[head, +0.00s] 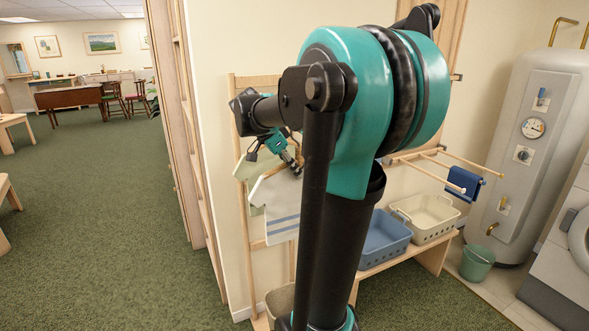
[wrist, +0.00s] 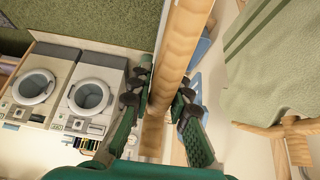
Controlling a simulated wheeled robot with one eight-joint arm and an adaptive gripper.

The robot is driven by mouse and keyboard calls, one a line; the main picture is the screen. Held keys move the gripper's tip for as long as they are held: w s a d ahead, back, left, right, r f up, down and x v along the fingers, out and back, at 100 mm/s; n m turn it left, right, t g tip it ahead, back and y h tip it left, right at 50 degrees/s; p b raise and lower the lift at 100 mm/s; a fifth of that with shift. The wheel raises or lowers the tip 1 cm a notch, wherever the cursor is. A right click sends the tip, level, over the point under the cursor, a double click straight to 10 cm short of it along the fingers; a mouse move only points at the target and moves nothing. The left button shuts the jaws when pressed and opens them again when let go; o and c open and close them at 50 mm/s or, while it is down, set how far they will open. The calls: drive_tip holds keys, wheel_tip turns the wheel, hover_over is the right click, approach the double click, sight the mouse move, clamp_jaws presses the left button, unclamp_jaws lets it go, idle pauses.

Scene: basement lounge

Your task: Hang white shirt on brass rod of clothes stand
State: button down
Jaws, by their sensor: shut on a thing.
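My gripper (head: 291,160) is at the wooden frame left of my arm, partly hidden by the arm link. In the wrist view, its dark green fingers (wrist: 163,105) stand on both sides of a pale wooden bar (wrist: 180,55) and are shut on it. I cannot tell whether this bar is part of a hanger or of the frame. I cannot make out a brass rod for certain.
Pale rods (head: 478,166) stick out right of my arm, with a blue cloth (head: 464,183) on one. A blue basket (head: 384,243) and cream basket (head: 428,217) sit on a low bench. A green bucket (head: 477,263) stands by the boiler (head: 530,190). Open carpet lies left.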

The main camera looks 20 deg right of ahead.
drive_tip(key=c, duration=1.3)
unclamp_jaws()
drive_tip(key=shift+c, duration=0.2)
